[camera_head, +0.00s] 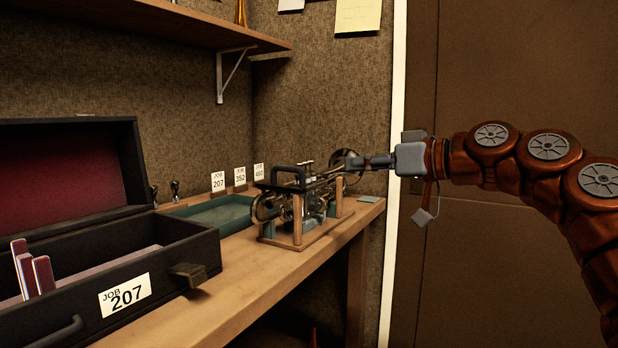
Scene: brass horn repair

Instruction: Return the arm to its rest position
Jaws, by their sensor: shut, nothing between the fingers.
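My arm (547,150) comes in from the right edge, arches up and reaches left. My gripper (352,163) points left and is shut, with nothing between its fingers. Its tips are in front of or beside the brass horn (323,181) near the horn's right end; I cannot tell whether they touch. The horn lies in a wooden stand (298,222) on the workbench (262,262). Part of the horn's right end is hidden behind the gripper.
An open dark case (185,252) labelled "JOB 207" fills the left foreground. A teal tray (215,212) and several job cards (240,177) are behind. A shelf (150,20) hangs above.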

